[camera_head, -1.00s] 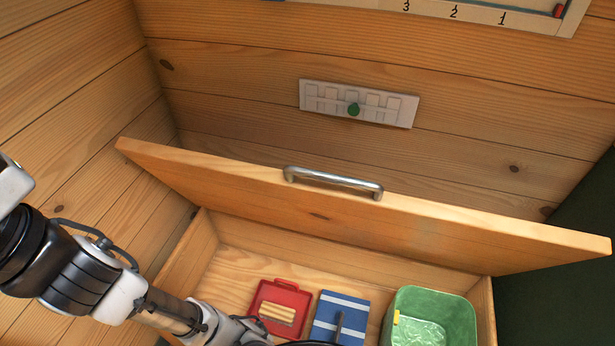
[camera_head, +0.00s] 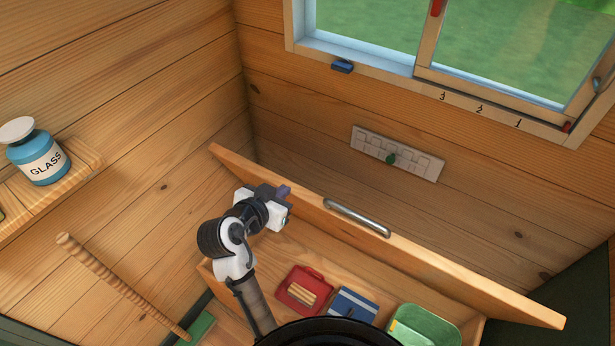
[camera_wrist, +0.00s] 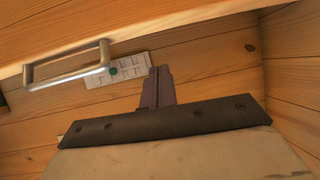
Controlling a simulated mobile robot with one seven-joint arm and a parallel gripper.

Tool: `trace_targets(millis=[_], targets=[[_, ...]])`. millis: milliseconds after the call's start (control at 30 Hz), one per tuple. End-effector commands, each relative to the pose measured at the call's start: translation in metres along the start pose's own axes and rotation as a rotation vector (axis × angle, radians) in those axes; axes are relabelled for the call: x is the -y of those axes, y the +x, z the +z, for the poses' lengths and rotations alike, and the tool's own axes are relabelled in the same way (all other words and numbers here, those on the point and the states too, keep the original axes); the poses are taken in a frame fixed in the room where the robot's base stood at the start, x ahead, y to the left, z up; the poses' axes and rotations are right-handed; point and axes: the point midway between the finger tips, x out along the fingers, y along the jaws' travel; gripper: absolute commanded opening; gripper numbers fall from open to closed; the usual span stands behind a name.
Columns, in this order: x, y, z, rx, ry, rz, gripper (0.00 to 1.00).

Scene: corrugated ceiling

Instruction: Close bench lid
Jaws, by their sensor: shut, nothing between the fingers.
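The bench lid (camera_head: 440,268) is a wooden board standing raised and tilted over the open bench box (camera_head: 272,247). A metal bar handle (camera_head: 357,217) is fixed on its face, and the handle also shows at the upper left in the wrist view (camera_wrist: 66,78). My gripper (camera_head: 284,190) is shut and empty. In the head view it appears at the lid's left part, to the left of the handle. In the wrist view its joined fingers (camera_wrist: 157,84) point toward the back wall, to the right of the handle. I cannot tell whether it touches the lid.
The box holds a red case (camera_head: 304,291), a blue item (camera_head: 352,306) and a green bin (camera_head: 424,326). A slotted plate (camera_head: 398,153) is on the back wall below the window (camera_head: 500,45). A GLASS bottle (camera_head: 38,155) stands on a left shelf.

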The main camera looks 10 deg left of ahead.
Motion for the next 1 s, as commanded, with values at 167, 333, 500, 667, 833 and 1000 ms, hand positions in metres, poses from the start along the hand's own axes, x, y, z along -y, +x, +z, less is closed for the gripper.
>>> trace_targets(millis=[167,333,500,667,833,1000], targets=[[-0.022,0.004,0.007,0.043,0.012,0.093,0.0],[-0.025,0.025,0.009,0.045,0.011,0.097,0.0],[-0.028,0.056,0.009,0.044,0.012,0.096,0.0],[-0.029,0.082,0.01,0.044,0.011,0.094,0.0],[-0.03,0.098,0.011,0.043,0.013,0.091,0.0],[-0.031,0.102,0.013,0.043,0.013,0.091,0.0]])
